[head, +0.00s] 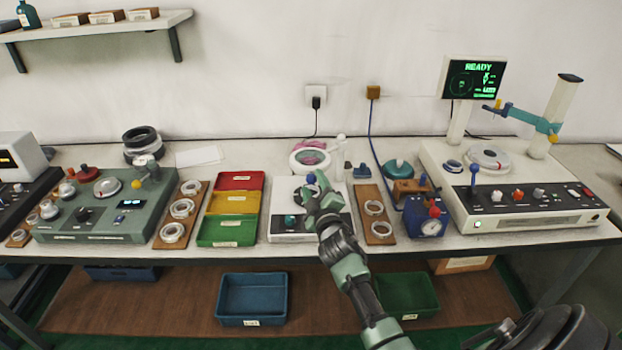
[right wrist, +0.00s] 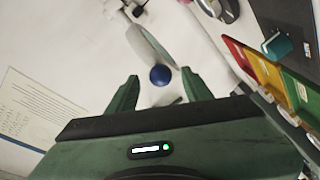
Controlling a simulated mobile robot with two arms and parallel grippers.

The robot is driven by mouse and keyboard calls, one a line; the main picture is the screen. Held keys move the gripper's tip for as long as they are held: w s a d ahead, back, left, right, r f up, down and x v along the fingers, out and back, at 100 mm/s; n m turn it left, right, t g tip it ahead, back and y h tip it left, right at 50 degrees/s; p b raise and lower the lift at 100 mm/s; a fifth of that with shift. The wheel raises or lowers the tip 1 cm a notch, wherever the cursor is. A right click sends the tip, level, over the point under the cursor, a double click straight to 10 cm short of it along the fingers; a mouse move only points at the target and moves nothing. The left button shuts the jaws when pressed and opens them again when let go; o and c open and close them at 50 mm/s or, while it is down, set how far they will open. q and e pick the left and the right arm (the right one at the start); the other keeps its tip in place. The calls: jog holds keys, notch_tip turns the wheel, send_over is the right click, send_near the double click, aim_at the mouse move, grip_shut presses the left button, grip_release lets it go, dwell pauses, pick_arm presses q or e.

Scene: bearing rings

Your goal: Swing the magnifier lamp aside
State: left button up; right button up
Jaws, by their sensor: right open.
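The magnifier lamp (head: 310,158) stands at the back middle of the bench, with a white ring head and a pinkish lens. In the right wrist view its ring (right wrist: 148,44) shows nearly edge-on. A blue ball knob (right wrist: 160,75) sits by the ring; it also shows in the head view (head: 311,178). My right gripper (head: 316,194) is in front of the lamp, over the white device. Its jaws are open, and the knob appears between the fingertips in the right wrist view (right wrist: 159,83). I cannot tell whether they touch. My left gripper is out of view.
Red, yellow and green trays (head: 231,203) stand left of the white device (head: 292,237). A wooden board with rings (head: 376,214) and a blue gauge box (head: 426,224) are to its right. A white lamp post (head: 340,155) stands just behind. A paper sheet (head: 199,156) lies back left.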

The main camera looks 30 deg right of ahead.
aim_at(312, 183)
jog(key=shift+x, duration=1.6)
jog(key=shift+f, duration=0.1)
grip_shut()
